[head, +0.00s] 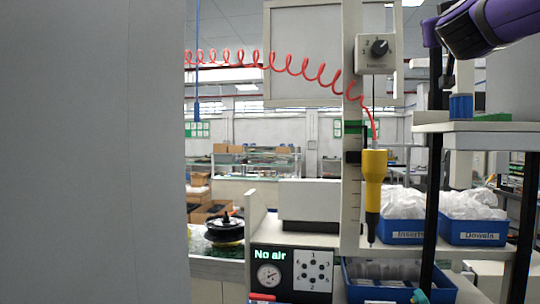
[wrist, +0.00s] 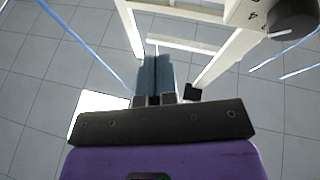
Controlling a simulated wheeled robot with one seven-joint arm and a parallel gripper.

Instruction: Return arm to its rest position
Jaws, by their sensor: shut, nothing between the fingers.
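My purple arm (head: 485,25) reaches in at the top right of the head view, above the shelf. My gripper's fingertips are not clear there. In the wrist view my gripper (wrist: 155,75) has its two dark fingers together, with nothing held between them. Grey tiled floor shows beyond the fingertips. A pale frame stands beyond and to the right of them. A black knob (wrist: 292,18) on a pale box is at the top right of the wrist view, apart from the fingers.
A white shelf (head: 490,128) is below my arm. A yellow tool (head: 374,185) hangs beside the post, near a red coiled hose (head: 315,72). A panel (head: 290,270) reads "No air". A grey surface (head: 90,150) fills the left.

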